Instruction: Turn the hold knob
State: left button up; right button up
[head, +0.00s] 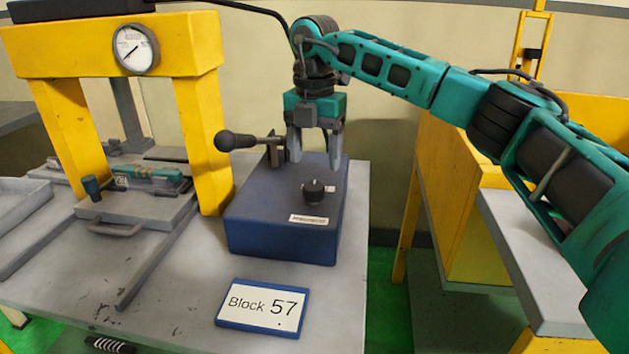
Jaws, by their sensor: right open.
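A small black knob (314,190) sits on the top face of a dark blue box (275,228). A white label (309,219) with unreadable text is on the box in front of the knob. A lever with a black ball handle (228,141) sticks out at the box's back left. My right gripper (315,165) points down above the back part of the box, its two grey fingers apart and nothing between them. It is above and behind the knob, not touching it. My left gripper is not in view.
A yellow press frame (195,130) with a round gauge (136,48) stands at the left. A sign reading "Block 57" (261,308) lies on the grey table (170,310) in front of the box. A yellow bench (465,210) stands at the right, past a gap.

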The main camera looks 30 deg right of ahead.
aim_at(314, 185)
notch_tip(314, 185, down, 5)
jog(key=shift+r, duration=0.15)
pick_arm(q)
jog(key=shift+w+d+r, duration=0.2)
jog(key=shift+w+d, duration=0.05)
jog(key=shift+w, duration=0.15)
pick_arm(e)
jog(key=shift+f, duration=0.6)
jog(key=shift+c, duration=0.3)
jog(key=c, duration=1)
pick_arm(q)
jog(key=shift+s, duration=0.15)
